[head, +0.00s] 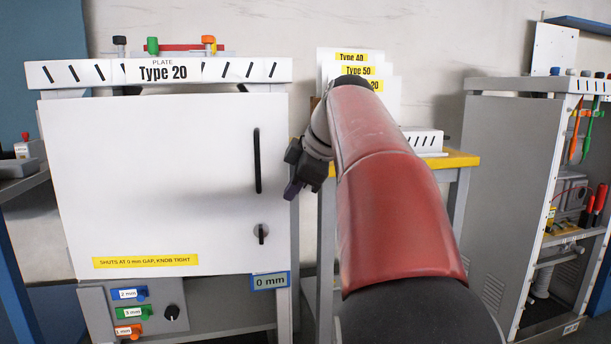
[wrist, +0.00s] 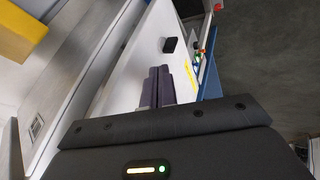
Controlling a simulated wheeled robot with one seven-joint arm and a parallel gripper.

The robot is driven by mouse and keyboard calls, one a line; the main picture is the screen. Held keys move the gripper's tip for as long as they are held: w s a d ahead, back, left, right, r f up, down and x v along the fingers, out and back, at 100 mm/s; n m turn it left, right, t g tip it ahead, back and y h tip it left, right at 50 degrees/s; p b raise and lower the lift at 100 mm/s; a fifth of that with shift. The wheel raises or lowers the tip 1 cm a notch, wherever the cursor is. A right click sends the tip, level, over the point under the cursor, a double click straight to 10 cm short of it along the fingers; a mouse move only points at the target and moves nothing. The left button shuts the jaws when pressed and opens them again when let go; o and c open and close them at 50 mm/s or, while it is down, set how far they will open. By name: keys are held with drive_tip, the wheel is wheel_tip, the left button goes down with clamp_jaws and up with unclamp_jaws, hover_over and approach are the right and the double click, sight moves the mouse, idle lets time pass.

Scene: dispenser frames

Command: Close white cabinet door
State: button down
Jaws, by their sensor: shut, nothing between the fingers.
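The white cabinet door (head: 150,180) fills the left of the head view, with a black vertical handle (head: 257,160) and a small black knob (head: 261,234) near its right edge. A yellow label on it reads "SHUTS AT 0 mm GAP, KNOB TIGHT". A tag below its lower right corner reads "0 mm" (head: 270,281). I cannot tell whether a small gap remains at the door's edge. My gripper (head: 292,191) is shut and empty at the door's right edge, right of the handle. Its fingers (wrist: 158,87) show against the white panel in the wrist view; contact is unclear.
A plate marked "Type 20" (head: 163,72) tops the cabinet. Below the door is a grey panel with coloured tags and a black dial (head: 170,312). A yellow-edged bench (head: 455,160) with type plates stands behind my arm. A grey tool cabinet (head: 505,180) stands at right.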

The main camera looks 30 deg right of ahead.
drive_tip(key=shift+w+d+f+p, duration=0.1)
drive_tip(key=shift+w+d+p, duration=0.15)
drive_tip(key=shift+w, duration=0.45)
drive_tip(key=shift+w+d+f+p, duration=0.15)
drive_tip(key=shift+w+d, duration=0.1)
drive_tip(key=shift+w, duration=0.5)
drive_tip(key=shift+w+d+f+p, duration=0.15)
drive_tip(key=shift+w+d, duration=0.1)
drive_tip(key=shift+w, duration=0.45)
drive_tip(key=shift+r, duration=0.1)
